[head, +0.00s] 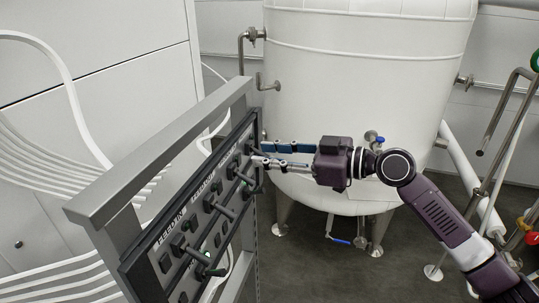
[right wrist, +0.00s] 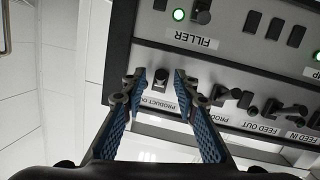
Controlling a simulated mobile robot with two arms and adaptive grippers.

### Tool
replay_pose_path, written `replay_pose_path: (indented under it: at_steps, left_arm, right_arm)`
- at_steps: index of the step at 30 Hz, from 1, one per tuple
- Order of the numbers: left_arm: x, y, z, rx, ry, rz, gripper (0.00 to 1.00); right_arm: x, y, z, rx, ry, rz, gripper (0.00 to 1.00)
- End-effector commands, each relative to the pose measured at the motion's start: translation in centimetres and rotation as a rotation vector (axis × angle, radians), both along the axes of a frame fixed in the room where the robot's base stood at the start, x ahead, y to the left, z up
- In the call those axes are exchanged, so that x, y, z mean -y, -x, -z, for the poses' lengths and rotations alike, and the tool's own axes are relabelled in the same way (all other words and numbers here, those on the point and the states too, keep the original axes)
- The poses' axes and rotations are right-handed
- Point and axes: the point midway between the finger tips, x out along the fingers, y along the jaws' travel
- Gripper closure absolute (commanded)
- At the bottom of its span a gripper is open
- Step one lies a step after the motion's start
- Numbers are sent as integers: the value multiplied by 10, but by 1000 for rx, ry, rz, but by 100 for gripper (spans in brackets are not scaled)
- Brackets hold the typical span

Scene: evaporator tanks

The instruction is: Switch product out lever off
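The control panel (head: 200,215) stands at the left in the head view, with a row of dark levers. In the right wrist view, a small dark lever, the product out lever (right wrist: 161,76), sits beside a white label (right wrist: 157,104) that reads "PRODUCT O…", partly covered. My right gripper (head: 256,154) reaches the panel's far end from the right. In the right wrist view its blue-padded fingers (right wrist: 159,84) are apart, one on each side of this lever. I cannot tell whether they touch it. My left gripper is not in view.
More levers (right wrist: 250,106) with labels like "FEED OUT" and "FEED IN" sit along the same panel. A "FILLER" knob (right wrist: 201,11) has a green light beside it. A grey frame (head: 160,160) borders the panel. A large white tank (head: 360,95) stands behind my right arm.

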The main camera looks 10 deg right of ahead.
Motion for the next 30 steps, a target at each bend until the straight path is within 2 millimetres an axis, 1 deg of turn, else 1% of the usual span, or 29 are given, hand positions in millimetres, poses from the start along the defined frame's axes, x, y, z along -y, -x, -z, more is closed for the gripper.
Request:
replay_pose_path:
  at_steps: [5,8,11,21,25,30]
  left_arm:
    - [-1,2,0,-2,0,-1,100]
    - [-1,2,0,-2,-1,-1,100]
    - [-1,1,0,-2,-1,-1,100]
    - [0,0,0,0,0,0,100]
    - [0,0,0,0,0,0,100]
    - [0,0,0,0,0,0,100]
  right_arm:
    - [0,0,1,-3,2,0,73]
    - [5,3,1,-3,3,1,73]
    - [15,10,0,-4,4,2,73]
    - [64,49,-10,-7,2,2,73]
    - [78,59,-14,-4,1,2,73]
    - [89,68,-17,-3,0,0,73]
